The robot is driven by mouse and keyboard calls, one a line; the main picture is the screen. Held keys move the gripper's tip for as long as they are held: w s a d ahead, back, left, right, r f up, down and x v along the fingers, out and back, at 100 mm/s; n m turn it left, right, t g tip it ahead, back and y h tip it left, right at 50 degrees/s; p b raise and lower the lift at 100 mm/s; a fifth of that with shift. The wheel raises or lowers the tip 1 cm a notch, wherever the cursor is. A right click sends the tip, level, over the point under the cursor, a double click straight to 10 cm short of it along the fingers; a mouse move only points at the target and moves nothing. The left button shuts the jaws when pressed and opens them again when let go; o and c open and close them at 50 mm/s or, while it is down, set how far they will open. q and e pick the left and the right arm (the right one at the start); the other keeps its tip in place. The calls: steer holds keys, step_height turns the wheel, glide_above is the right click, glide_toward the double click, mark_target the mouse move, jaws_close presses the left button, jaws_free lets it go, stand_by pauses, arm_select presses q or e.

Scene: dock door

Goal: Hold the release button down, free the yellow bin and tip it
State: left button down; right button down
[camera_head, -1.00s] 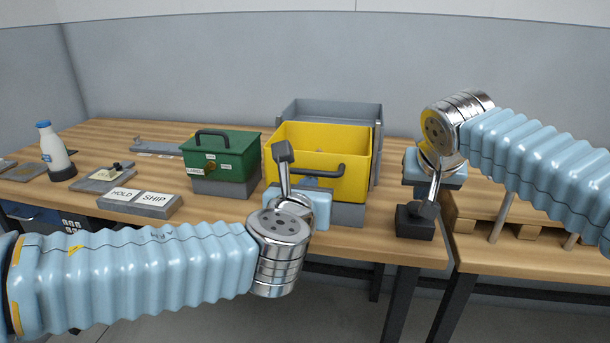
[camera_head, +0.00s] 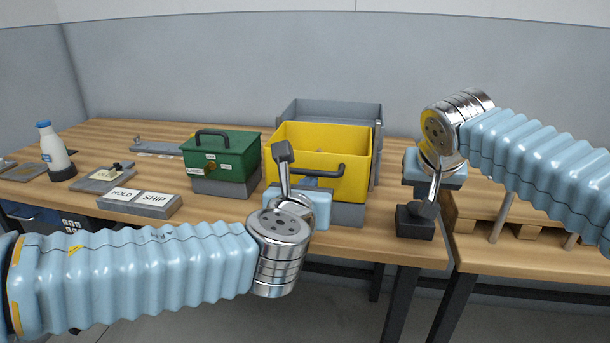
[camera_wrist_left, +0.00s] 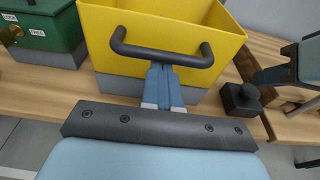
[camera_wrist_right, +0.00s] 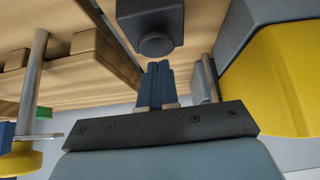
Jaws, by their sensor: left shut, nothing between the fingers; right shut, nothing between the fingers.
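The yellow bin (camera_head: 350,145) stands upright on a grey base on the bench, with a dark bar handle (camera_head: 325,170) on its front; it also shows in the left wrist view (camera_wrist_left: 145,75). My left gripper (camera_wrist_left: 162,70) is shut and empty, its fingertips just under the handle bar; I cannot tell if they touch the bin. A black round button (camera_wrist_left: 241,98) on a dark block sits right of the bin. It shows in the right wrist view (camera_wrist_right: 156,44), straight ahead of my right gripper (camera_wrist_right: 158,70), which is shut and empty; contact is unclear.
A green lidded box (camera_head: 222,158) with small labels and a knob stands left of the bin. A grey tray (camera_head: 335,111) is behind the bin. A pallet (camera_head: 480,215) is at right.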

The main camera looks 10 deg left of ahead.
mark_target(315, 155)
steer(key=shift+f, duration=0.25)
steer(key=shift+f, duration=0.75)
arm_select(q)
steer(key=shift+r, duration=2.5)
steer(key=shift+f, duration=0.2)
steer(key=shift+f, duration=0.85)
steer(key=s, duration=0.8)
